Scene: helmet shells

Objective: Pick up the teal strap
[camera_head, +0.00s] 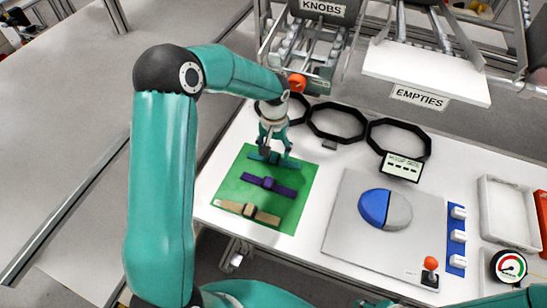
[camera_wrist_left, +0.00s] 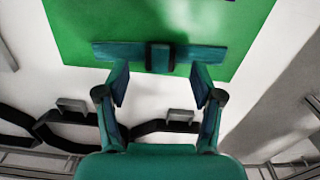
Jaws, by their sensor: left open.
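The teal strap (camera_head: 283,162) lies at the far end of the green mat (camera_head: 231,187) in the head view, partly hidden by my left gripper (camera_head: 272,153). In the left wrist view the teal strap (camera_wrist_left: 205,54) runs sideways across the mat (camera_wrist_left: 85,20), with a dark raised block at its middle. My left gripper (camera_wrist_left: 160,85) is open there, its two fingers apart on either side of the block. Whether the fingertips touch the strap I cannot tell. My right gripper is not in view.
A purple strap (camera_head: 281,189) and a tan strap (camera_head: 268,217) lie nearer on the mat. Black octagonal rings (camera_head: 337,136) stand behind. A grey plate (camera_head: 345,240) with a blue and grey helmet shell (camera_head: 374,207) is to the right, beside a red-knobbed lever (camera_head: 430,264).

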